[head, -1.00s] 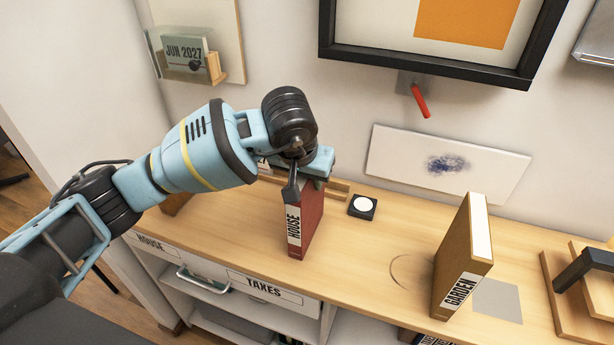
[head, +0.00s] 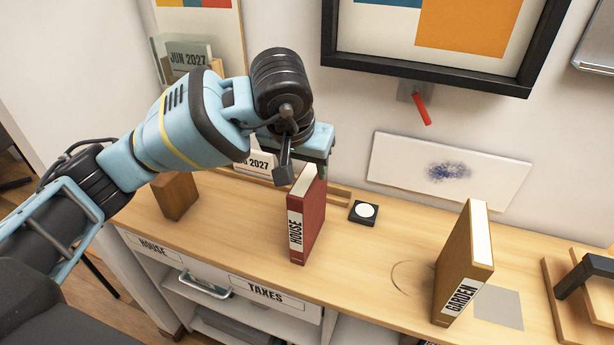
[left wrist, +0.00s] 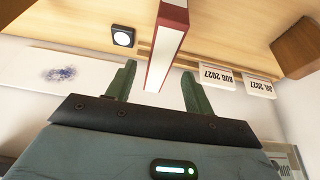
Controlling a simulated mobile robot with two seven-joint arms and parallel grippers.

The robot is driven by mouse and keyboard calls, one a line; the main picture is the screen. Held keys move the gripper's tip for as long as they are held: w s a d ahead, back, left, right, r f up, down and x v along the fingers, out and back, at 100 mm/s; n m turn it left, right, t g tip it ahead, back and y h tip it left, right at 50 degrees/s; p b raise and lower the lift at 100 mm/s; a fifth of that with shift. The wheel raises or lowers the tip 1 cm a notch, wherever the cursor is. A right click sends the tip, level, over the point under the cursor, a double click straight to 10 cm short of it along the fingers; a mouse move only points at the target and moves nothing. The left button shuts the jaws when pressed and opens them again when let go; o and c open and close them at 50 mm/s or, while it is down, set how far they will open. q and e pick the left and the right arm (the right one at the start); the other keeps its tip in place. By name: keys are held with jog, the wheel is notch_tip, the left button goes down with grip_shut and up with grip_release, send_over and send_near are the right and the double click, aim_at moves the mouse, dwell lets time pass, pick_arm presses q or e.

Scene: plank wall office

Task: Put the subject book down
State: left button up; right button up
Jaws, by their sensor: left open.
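The red subject book (head: 306,220), labelled HOUSE on its spine, stands upright on the wooden counter (head: 350,260). My left gripper (head: 305,172) is just above and behind the book, open. In the left wrist view, the two green fingers (left wrist: 158,88) are spread apart with the red book (left wrist: 167,45) showing between them and beyond; no finger is seen touching it. My right gripper is in neither view.
A brown GARDEN book (head: 462,265) stands upright to the right, beside a grey square. A black puck with a white top (head: 363,212) lies near the red book. A wooden block (head: 174,195) stands at left. A red lever (head: 421,108) hangs from the wall.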

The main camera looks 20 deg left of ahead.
pick_arm(q)
jog(key=shift+o, duration=0.2)
jog(key=shift+v, duration=2.15)
